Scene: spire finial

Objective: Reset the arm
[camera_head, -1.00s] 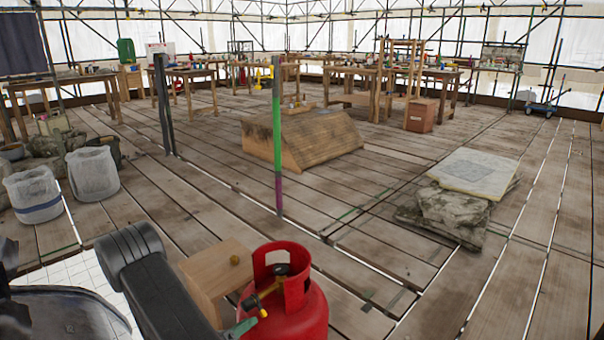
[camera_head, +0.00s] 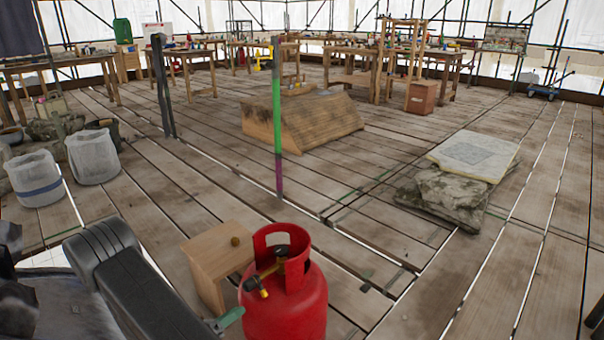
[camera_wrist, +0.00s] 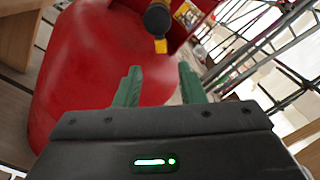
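My gripper (camera_wrist: 160,88) shows in the wrist view with its two green fingers apart and nothing between them. It faces the red gas cylinder (camera_wrist: 85,75), which fills much of that view; whether the fingers touch it I cannot tell. In the head view a green fingertip (camera_head: 230,318) shows at the bottom, just left of the red gas cylinder (camera_head: 290,300). The cylinder stands upright and has a dark valve with a yellow fitting on top. My dark arm link covers the lower left, and most of the gripper is hidden there.
A small wooden cabinet (camera_head: 222,262) with a round knob stands left of the cylinder. A green and purple post (camera_head: 277,130) rises beyond it. Stacked stone slabs (camera_head: 445,200) lie at right, two pale bins (camera_head: 93,157) at left.

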